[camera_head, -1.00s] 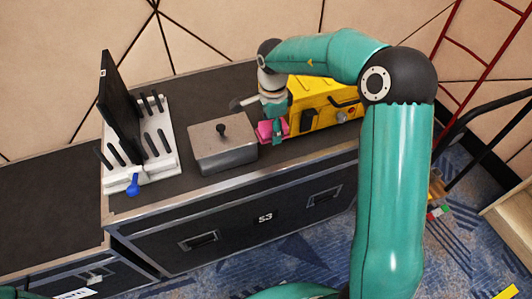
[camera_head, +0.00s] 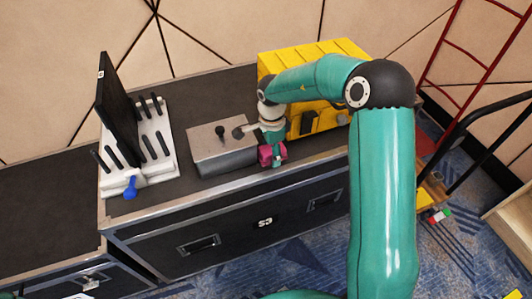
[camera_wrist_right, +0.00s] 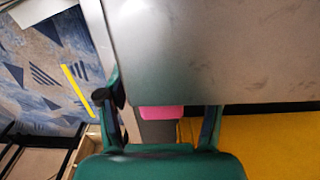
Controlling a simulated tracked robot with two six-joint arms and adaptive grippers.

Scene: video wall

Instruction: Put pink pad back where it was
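The pink pad (camera_head: 265,154) is at my right gripper (camera_head: 273,158), just right of the grey metal box (camera_head: 232,158) and near the front edge of the black case top. The gripper points down and hides part of the pad. In the right wrist view, the pink pad (camera_wrist_right: 160,112) shows as a strip below the edge of a grey surface, between the two spread fingers of my right gripper (camera_wrist_right: 165,108). Small gaps seem to show beside the strip. I cannot tell whether the fingers grip it. My left gripper is not in view.
A yellow case (camera_head: 292,62) stands behind my right gripper. A white rack (camera_head: 152,150) with black pegs and a dark panel stands at the left, with a blue item (camera_head: 130,187) at its front. The black case (camera_head: 220,225) has a metal-edged top.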

